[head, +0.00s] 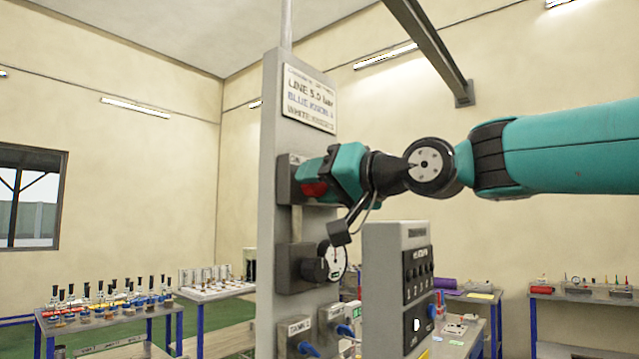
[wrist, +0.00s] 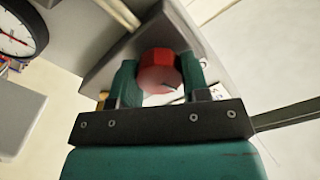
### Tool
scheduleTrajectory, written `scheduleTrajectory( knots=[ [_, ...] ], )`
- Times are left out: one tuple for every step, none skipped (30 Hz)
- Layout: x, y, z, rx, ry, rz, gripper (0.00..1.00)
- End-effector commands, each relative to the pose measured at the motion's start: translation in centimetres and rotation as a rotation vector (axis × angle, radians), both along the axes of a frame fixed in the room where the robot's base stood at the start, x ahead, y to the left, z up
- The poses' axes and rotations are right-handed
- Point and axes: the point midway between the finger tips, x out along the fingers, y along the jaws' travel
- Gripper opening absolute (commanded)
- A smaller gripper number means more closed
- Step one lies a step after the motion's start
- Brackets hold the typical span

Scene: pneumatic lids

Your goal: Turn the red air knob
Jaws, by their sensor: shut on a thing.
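The red air knob (head: 314,188) is on the upper block of the grey upright panel (head: 272,130) in the head view. In the wrist view the red knob (wrist: 160,72) sits between the two fingers of my gripper (wrist: 158,84). My gripper (head: 318,176) is shut on the knob, with a finger on each side of it. The fingers hide part of the knob's sides. The knob's turn angle is hard to tell.
Below the knob is a black knob (head: 314,269) with a round gauge (head: 332,262), which shows in the wrist view (wrist: 18,28). A grey box with switches (head: 385,290) stands right of the panel. Blue knobs (head: 308,348) sit lower. A bottle table (head: 60,326) is at left.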

Motion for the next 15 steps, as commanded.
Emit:
scheduleTrajectory(
  knots=[
    [-0.05, 0.02, 0.05, 0.028, 0.034, 0.002, 0.19],
    [-0.04, 0.02, 0.06, 0.046, 0.057, 0.002, 0.19],
    [-0.03, 0.01, 0.06, 0.069, 0.086, 0.002, 0.19],
    [-0.03, 0.01, 0.07, 0.086, 0.109, 0.002, 0.19],
    [-0.03, 0.01, 0.07, 0.104, 0.132, 0.002, 0.19],
    [-0.02, 0.0, 0.07, 0.127, 0.161, 0.002, 0.19],
    [-0.02, 0.0, 0.07, 0.145, 0.184, 0.002, 0.19],
    [-0.02, 0.0, 0.08, 0.163, 0.207, 0.002, 0.19],
    [-0.01, -0.01, 0.07, 0.186, 0.237, 0.002, 0.19],
    [0.0, -0.01, 0.07, 0.203, 0.259, 0.002, 0.19],
    [-0.01, -0.01, 0.06, 0.22, 0.282, 0.002, 0.19],
    [0.0, -0.01, 0.05, 0.244, 0.312, 0.002, 0.19],
    [0.0, -0.02, 0.04, 0.262, 0.335, 0.002, 0.19],
    [0.01, -0.02, 0.03, 0.279, 0.357, 0.001, 0.19],
    [0.01, -0.02, 0.02, 0.302, 0.387, 0.001, 0.19]
  ],
)
